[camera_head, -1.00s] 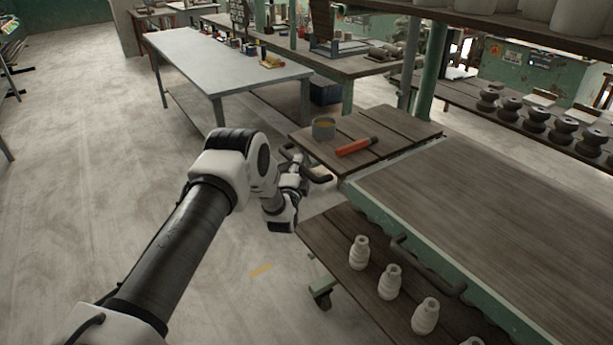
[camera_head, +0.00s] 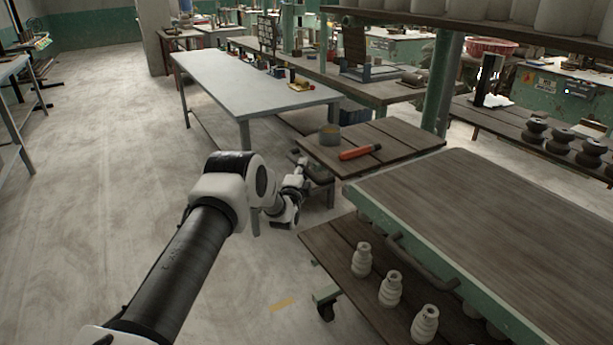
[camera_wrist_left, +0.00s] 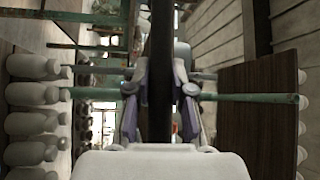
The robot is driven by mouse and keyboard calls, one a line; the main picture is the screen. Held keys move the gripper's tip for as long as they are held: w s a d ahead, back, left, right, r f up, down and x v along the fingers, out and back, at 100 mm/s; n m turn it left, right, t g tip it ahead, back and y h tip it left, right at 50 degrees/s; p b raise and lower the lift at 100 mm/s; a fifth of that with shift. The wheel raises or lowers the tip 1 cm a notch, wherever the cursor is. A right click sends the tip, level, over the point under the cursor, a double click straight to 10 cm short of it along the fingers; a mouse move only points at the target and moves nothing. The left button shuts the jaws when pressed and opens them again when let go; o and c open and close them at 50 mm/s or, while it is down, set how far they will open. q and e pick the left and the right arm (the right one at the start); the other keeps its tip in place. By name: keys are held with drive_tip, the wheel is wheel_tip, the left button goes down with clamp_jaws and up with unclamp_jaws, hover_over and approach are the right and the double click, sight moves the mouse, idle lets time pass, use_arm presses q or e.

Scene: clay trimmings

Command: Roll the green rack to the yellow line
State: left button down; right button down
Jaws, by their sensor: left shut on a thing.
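The green rack (camera_head: 385,222) stands at the right, with a wide brown board on top and a lower plank shelf (camera_head: 335,246) carrying several white ribbed insulators (camera_head: 391,289). A caster (camera_head: 326,311) shows under its near-left corner. A short yellow line (camera_head: 283,304) lies on the floor, a little left of the caster and apart from it. My left gripper (camera_head: 302,168) is at the rack's far-left end. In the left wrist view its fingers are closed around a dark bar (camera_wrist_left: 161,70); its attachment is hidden. My right gripper is out of view.
A long grey table (camera_head: 255,92) stands beyond. The floor (camera_head: 100,190) at the left is open.

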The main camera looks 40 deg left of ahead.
use_arm(q)
drive_tip(key=shift+w+a+b, duration=0.2)
drive_tip(key=shift+a+b, duration=0.1)
drive_tip(key=shift+a, duration=0.3)
drive_tip(key=c, duration=1)
unclamp_jaws()
drive_tip(key=shift+a, duration=0.1)
drive_tip(key=v, duration=1.2)
drive_tip(key=shift+f, duration=0.1)
